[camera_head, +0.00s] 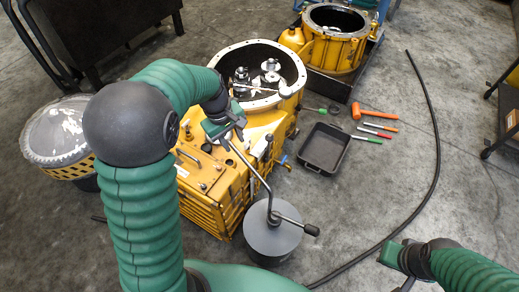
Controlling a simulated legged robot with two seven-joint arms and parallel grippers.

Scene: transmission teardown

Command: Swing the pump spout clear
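The pump is a dark grey cylinder (272,240) standing on the floor at bottom centre, with a black-ended crank handle (296,223) pointing right. Its thin grey spout (254,178) rises from the top and slants up and left beside the yellow transmission housing (215,185). My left gripper (232,127) is at the spout's upper end, by the rim of the housing's round opening. The gripper hides that end, and I cannot tell whether its fingers are closed around it. My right gripper (396,256) is at lower right, away from the pump; its fingers are unclear.
The open housing holds metal shafts and gears (268,78). A second yellow casing (335,38) sits in a dark tray behind. A black pan (323,147), an orange mallet (374,113) and coloured-handled tools lie right. A lidded drum (57,132) stands left.

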